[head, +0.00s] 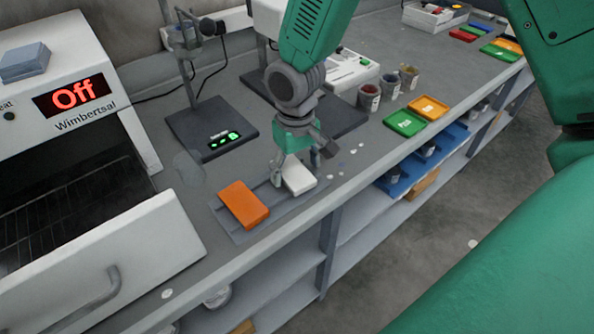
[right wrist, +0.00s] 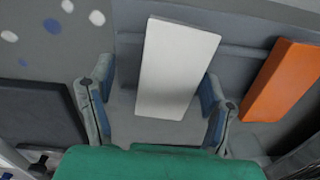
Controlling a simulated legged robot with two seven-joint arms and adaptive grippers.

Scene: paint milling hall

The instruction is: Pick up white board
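The white board (head: 299,179) lies on a grey holder (head: 238,228) near the front edge of the bench, to the right of an orange board (head: 243,205). My right gripper (head: 296,168) is right at the white board, pointing down. In the right wrist view the white board (right wrist: 177,70) shows between the two spread fingers of my right gripper (right wrist: 158,82), with gaps on both sides. The fingers are open and hold nothing. The orange board (right wrist: 285,82) is outside the right-hand finger. My left gripper is not in view.
An oven marked "Off" (head: 75,95) with its door lowered stands at left. A black scale (head: 212,130) is behind the holder. Shelves are below the bench.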

